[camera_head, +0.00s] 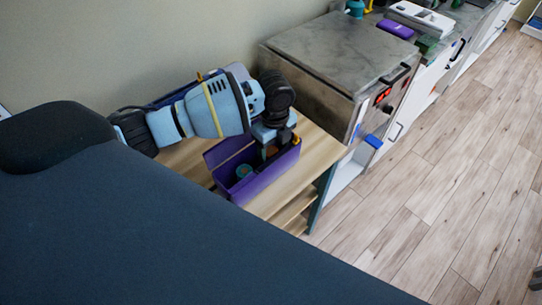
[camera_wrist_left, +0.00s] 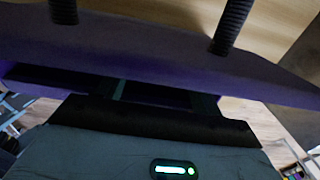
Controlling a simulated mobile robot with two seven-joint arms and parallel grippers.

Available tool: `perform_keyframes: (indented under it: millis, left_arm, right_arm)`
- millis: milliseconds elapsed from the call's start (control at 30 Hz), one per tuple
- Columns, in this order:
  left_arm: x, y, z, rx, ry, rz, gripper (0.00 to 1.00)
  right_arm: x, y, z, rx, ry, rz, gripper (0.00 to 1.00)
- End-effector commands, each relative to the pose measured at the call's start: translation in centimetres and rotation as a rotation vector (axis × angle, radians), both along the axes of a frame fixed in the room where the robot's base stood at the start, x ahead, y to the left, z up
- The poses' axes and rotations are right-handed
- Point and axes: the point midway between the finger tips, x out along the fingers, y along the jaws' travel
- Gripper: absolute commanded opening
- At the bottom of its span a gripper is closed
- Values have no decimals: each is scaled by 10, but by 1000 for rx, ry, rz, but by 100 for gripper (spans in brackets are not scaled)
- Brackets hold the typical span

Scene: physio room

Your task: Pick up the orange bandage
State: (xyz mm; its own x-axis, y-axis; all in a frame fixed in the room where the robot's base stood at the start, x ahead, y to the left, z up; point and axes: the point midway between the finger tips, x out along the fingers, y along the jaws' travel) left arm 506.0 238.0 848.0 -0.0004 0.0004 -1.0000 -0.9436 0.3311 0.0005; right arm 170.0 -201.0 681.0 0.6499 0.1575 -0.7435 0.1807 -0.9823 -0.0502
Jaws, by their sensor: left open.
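A purple open box (camera_head: 250,188) sits on the wooden shelf unit, with its lid raised on the left side. My left gripper (camera_head: 276,147) points down at the box's far right part, its fingers apart. In the left wrist view its two dark ribbed fingers (camera_wrist_left: 148,22) stand wide apart at the top, with a broad purple surface (camera_wrist_left: 150,52) behind them. Nothing shows clearly between them. A small round teal and brown item (camera_head: 243,171) lies in the box. I cannot make out the orange bandage for certain; my gripper hides part of the box's inside. My right gripper is not in view.
A grey metal cabinet (camera_head: 332,48) stands close to the right of my left gripper. A dark blue padded couch (camera_head: 150,230) fills the front left. Bare wooden shelf top (camera_head: 300,178) shows right of the box.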

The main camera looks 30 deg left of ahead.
Motion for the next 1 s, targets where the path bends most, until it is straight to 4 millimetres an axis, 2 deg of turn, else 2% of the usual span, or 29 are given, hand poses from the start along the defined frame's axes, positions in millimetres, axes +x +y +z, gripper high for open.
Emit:
perform_keyframes:
  millis: [100, 233, 567, 900, 1000]
  left_arm:
    - [-3, 7, -17, 3, 2, 2, 66]
    - [-3, 5, -32, 1, 3, 0, 66]
    - [-2, 5, -36, 0, 0, 0, 65]
    - [-2, 5, -36, 0, 0, 1, 20]
    - [-2, 5, -35, 0, -1, 1, 18]
  right_arm:
    - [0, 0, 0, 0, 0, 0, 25]
    - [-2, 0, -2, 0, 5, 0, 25]
    - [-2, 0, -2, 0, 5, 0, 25]
    - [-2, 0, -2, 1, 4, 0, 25]
    - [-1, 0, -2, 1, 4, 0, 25]
